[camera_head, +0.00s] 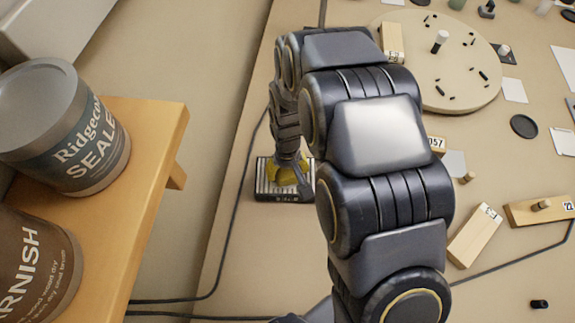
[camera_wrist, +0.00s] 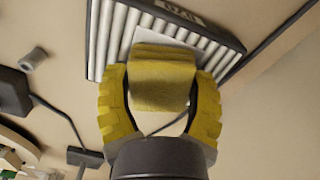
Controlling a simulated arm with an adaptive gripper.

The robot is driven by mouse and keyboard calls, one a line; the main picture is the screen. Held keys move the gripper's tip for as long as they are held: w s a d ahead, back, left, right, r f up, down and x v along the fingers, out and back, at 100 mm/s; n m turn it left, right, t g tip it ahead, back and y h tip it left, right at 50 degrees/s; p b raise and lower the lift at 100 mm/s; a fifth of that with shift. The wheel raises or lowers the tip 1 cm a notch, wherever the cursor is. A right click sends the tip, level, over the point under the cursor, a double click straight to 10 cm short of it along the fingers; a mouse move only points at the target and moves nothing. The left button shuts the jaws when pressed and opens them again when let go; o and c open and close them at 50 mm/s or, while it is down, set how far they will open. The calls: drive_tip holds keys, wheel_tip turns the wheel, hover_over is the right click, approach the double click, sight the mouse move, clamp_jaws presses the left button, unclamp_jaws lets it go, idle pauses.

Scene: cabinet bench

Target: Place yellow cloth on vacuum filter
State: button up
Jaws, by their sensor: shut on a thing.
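The yellow cloth (camera_wrist: 162,80), a small folded pad, is held between the two yellow ribbed fingers of my gripper (camera_wrist: 163,92). The vacuum filter (camera_wrist: 105,38) is a pleated white panel in a dark frame. In the wrist view the cloth overlaps the filter's near part; I cannot tell whether they touch. In the head view the filter (camera_head: 267,186) lies flat on the bench, left of my arm, with my gripper (camera_head: 287,175) over its right part. The yellow there mixes cloth and fingers, so the cloth's outline is unclear.
A wooden shelf (camera_head: 150,150) with two large cans, one a sealer can (camera_head: 85,150), stands left of the bench. A dark cable (camera_head: 226,240) runs past the filter's left side. A round board (camera_head: 465,85) and labelled wooden blocks lie to the right.

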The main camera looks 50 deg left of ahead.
drive_tip(key=o, duration=1)
drive_tip(key=shift+f, duration=0.1)
